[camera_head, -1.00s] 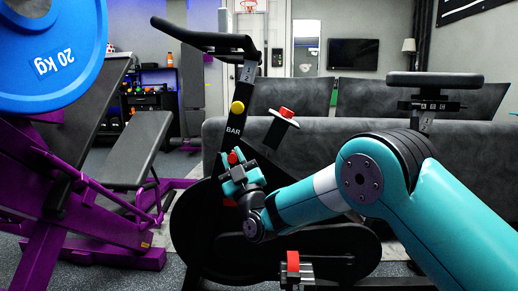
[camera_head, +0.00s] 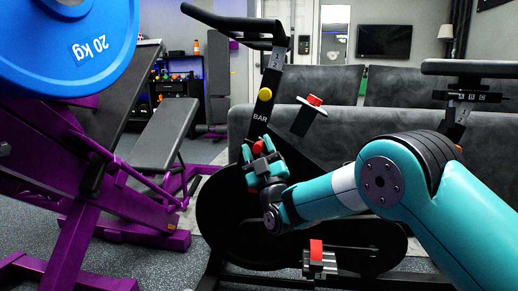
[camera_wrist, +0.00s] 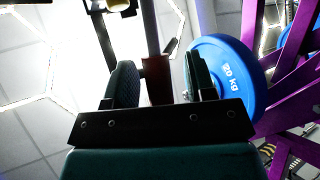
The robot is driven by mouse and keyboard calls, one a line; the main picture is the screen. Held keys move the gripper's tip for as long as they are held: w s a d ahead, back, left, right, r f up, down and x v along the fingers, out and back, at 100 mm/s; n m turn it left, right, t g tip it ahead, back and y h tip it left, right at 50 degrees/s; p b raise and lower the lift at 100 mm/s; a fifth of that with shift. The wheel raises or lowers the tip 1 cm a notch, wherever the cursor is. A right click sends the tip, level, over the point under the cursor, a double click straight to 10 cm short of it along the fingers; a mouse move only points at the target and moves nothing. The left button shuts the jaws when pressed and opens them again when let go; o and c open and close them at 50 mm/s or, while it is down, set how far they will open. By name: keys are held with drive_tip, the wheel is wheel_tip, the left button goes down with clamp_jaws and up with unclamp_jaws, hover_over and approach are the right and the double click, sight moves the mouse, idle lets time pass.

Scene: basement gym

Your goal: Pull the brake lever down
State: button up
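The brake lever seems to be the dark red piece (camera_wrist: 157,80) on the exercise bike's post, below the BAR label. In the head view its bright red end (camera_head: 258,147) shows at my gripper (camera_head: 257,160). In the wrist view my gripper (camera_wrist: 163,85) is open, with one finger on each side of the red piece. A narrow gap shows on both sides of it. The bike's post (camera_head: 262,105) slants up behind my gripper. The lever's lower part is hidden by my fingers.
A yellow knob (camera_head: 265,94) sits above on the post. A red-topped holder (camera_head: 314,100) juts out to the right. A red-marked pedal (camera_head: 316,250) is below my arm. A purple weight machine with a blue 20 kg plate (camera_head: 60,40) stands close at left.

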drive_tip(key=b+v, duration=0.7)
drive_tip(key=v, duration=1)
drive_tip(key=shift+f, duration=0.2)
drive_tip(key=shift+s+d+r, duration=0.1)
